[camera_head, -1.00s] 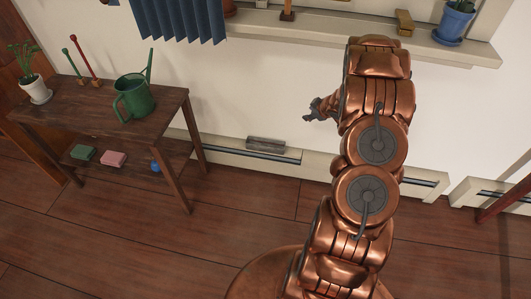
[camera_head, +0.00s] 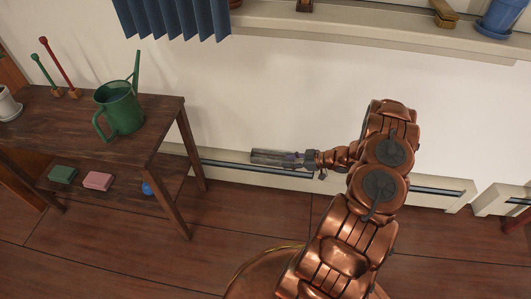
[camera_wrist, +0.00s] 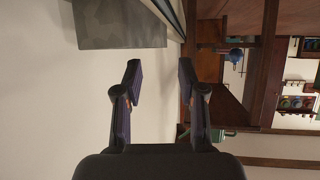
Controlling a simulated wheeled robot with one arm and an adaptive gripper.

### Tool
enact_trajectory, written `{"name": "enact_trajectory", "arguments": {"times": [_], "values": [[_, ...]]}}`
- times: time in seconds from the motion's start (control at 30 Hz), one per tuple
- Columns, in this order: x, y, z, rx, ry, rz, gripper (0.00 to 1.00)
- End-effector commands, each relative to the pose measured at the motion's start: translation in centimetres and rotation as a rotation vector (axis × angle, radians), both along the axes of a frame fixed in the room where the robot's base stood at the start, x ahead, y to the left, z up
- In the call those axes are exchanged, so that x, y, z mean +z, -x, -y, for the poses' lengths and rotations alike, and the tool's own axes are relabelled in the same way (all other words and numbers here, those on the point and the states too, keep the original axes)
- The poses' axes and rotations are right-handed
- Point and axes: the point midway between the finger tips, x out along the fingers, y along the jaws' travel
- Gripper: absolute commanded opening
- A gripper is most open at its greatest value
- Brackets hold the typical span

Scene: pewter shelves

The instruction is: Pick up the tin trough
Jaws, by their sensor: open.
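The tin trough (camera_head: 270,157), a long grey piece, rests on top of the low heater along the wall. In the wrist view the grey mottled trough (camera_wrist: 115,25) shows at the top, partly cut off by the frame edge. My gripper (camera_head: 309,160) is at the trough's right end in the head view and overlaps it there. In the wrist view my gripper (camera_wrist: 160,76) is open with nothing between its fingers. The trough lies ahead of the fingertips and to the left, apart from them.
A wooden shelf table (camera_head: 60,112) stands at left, with a green watering can (camera_head: 122,110) on top and green, pink and blue items below. The heater (camera_head: 228,170) runs along the wall. A window sill (camera_head: 350,35) is above.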

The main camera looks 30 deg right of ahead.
Motion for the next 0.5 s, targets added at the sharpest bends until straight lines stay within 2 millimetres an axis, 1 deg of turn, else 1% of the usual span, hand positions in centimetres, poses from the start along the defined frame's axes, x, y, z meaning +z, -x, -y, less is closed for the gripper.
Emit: {"name": "enact_trajectory", "arguments": {"times": [0.07, 0.3, 0.5], "values": [[-0.3, -0.1, -0.2, 0.002, -0.004, 0.0, 0.4], [-1.3, -1.6, -1.4, 0.003, -0.006, 0.002, 0.4], [-2.1, -2.5, -2.0, 0.004, -0.004, 0.002, 0.4]]}}
